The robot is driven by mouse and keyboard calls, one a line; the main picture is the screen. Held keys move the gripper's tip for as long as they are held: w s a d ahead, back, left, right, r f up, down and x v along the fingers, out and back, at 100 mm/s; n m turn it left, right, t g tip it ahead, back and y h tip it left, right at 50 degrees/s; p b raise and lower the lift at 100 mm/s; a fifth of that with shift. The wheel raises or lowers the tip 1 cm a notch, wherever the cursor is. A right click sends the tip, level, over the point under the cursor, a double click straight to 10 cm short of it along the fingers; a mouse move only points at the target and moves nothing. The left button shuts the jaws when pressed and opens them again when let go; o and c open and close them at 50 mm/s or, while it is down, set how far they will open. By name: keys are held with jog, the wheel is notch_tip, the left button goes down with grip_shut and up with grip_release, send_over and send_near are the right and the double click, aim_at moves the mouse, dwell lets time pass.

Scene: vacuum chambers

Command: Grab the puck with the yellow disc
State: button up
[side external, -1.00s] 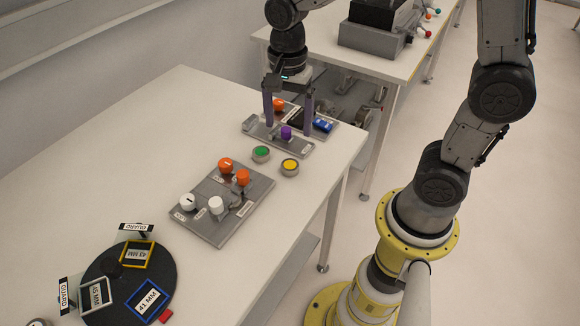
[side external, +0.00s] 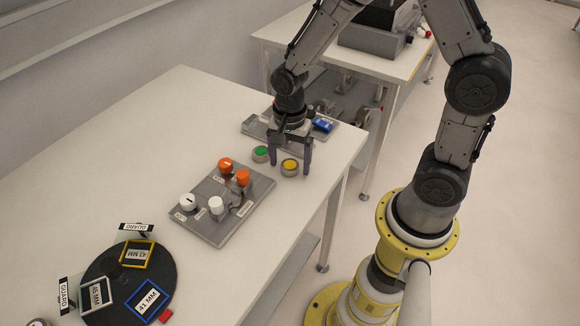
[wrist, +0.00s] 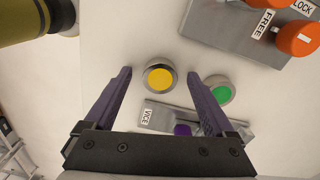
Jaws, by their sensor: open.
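The puck with the yellow disc (side external: 290,167) is a small grey cylinder on the white table, near its right edge. It also shows in the wrist view (wrist: 160,77), ahead of and between my fingertips. My gripper (side external: 291,172) has two purple fingers pointing down around the puck's place; in the wrist view my gripper (wrist: 158,74) is open and empty, one finger to each side of the puck, with gaps. I cannot tell whether the fingertips have reached the puck's height. The puck with the green disc (side external: 261,154) stands just left of my left finger.
A grey panel with orange and white knobs (side external: 228,206) lies toward the front left. Another grey plate with a blue part (side external: 322,125) lies behind my gripper. A black round turntable with labelled frames (side external: 120,285) is at the lower left. The table's left middle is clear.

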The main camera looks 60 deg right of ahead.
jog(key=shift+f, duration=0.2)
grip_shut()
dwell(0.3)
jog(key=shift+r, duration=0.1)
